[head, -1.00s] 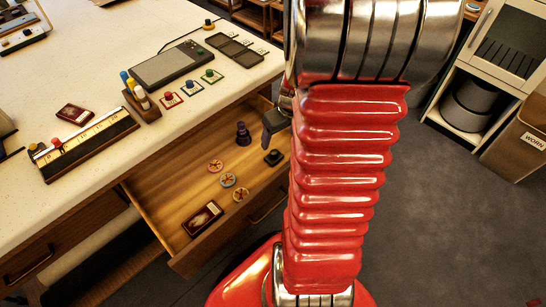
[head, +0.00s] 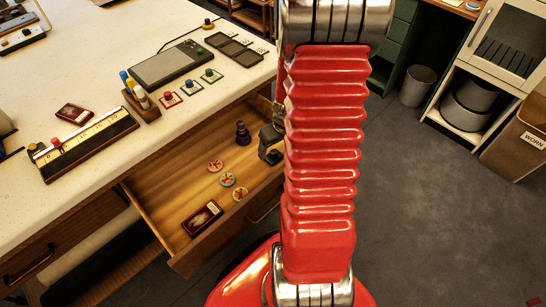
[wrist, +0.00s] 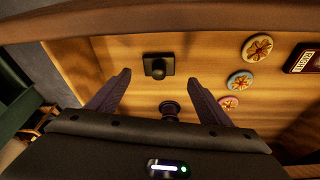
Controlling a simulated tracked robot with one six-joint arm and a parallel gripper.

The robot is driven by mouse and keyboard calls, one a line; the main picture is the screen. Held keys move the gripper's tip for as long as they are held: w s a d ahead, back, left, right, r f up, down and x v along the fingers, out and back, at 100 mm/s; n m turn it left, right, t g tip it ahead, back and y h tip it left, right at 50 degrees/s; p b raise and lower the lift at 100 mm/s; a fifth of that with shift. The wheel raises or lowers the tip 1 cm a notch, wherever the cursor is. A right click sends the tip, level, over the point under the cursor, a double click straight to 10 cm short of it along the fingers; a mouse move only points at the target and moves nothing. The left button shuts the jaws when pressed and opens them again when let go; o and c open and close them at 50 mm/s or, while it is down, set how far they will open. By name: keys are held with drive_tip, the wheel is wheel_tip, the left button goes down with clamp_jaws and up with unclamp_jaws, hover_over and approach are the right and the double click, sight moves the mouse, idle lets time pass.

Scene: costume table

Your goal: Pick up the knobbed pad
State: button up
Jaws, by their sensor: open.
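The knobbed pad (wrist: 166,67), a small black square with a round knob on top, lies on the wooden floor of the open drawer, knob up. In the head view the pad (head: 275,158) is at the drawer's right end, partly hidden by my gripper (head: 270,138). In the wrist view my open gripper (wrist: 160,78) has its fingers spread left and right, with the pad showing between and just past the fingertips. Nothing is held. I cannot tell the exact height of the fingers above the pad.
A dark pawn-like piece (head: 243,133) stands near the pad. Three round discs (head: 228,180) and a dark red box (head: 202,218) lie further left in the drawer. The drawer's front wall (head: 215,242) is close by. Small knobbed squares (head: 191,88) sit on the tabletop.

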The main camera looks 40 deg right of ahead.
sight(273, 152)
drive_tip(key=shift+f, duration=0.1)
drive_tip(key=shift+x, duration=2.5)
drive_tip(key=c, duration=1.1)
